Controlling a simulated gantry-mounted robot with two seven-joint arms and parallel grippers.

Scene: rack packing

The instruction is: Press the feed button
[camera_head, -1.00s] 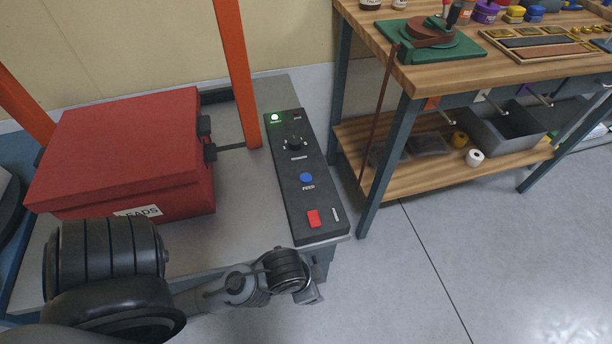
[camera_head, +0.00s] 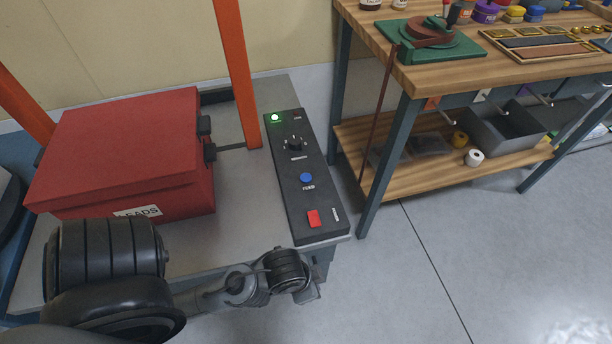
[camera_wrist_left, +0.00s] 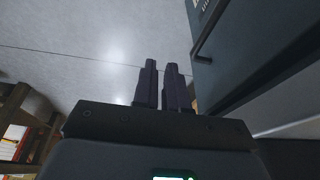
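The blue feed button (camera_head: 306,178) is on the black control panel (camera_head: 321,203), with a FEED label below it. The panel stands on the grey bench right of the red box. My left gripper, at the end of the arm from the left, is low in the head view (camera_head: 308,294), in front of the panel's near end and apart from the button. In the left wrist view its two dark fingers (camera_wrist_left: 161,80) lie close together with a narrow gap and nothing seen between them. The button is not recognisable there. My right gripper is not in view.
The panel also carries a lit green lamp (camera_head: 275,117), a black knob (camera_head: 293,143) and a red switch (camera_head: 314,218). A red box (camera_head: 125,150) and an orange post (camera_head: 238,75) stand left. A wooden workbench (camera_head: 450,72) stands right; the floor between is clear.

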